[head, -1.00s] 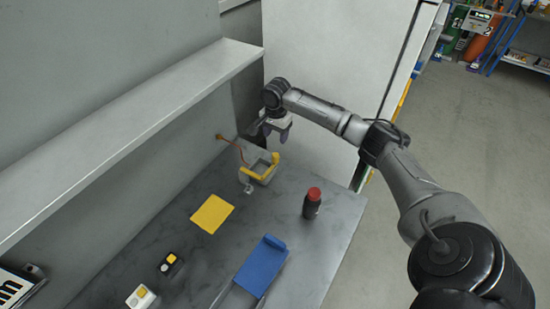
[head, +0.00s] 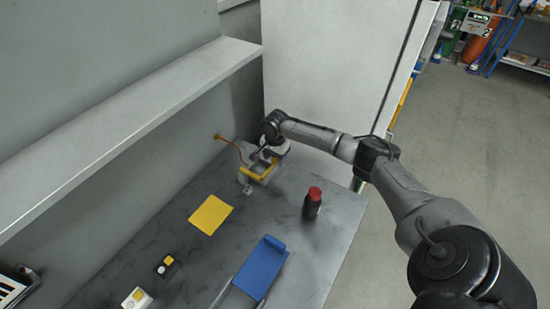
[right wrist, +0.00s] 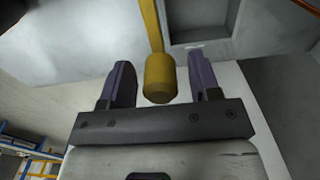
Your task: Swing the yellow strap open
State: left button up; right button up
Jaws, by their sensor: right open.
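The yellow strap (head: 260,176) lies across the front of a pale grey open-topped box (head: 245,178) on the bench, near the wall. In the right wrist view the end of the yellow strap (right wrist: 160,78) is a thick rounded knob between my right gripper's fingers. My right gripper (right wrist: 160,88) is open, with a purple finger on each side of the knob and a gap to each. In the head view my right gripper (head: 265,156) is down at the box's back right and its fingers are hidden there. My left gripper is out of view.
An orange cable (head: 230,143) runs from the wall to the box. A black bottle with a red cap (head: 312,203), a yellow mat (head: 211,214), a blue item (head: 262,267) and small button boxes (head: 168,266) stand apart on the bench. A shelf (head: 130,125) overhangs the left side.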

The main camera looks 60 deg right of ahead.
jog(key=shift+c, duration=0.4)
grip_shut()
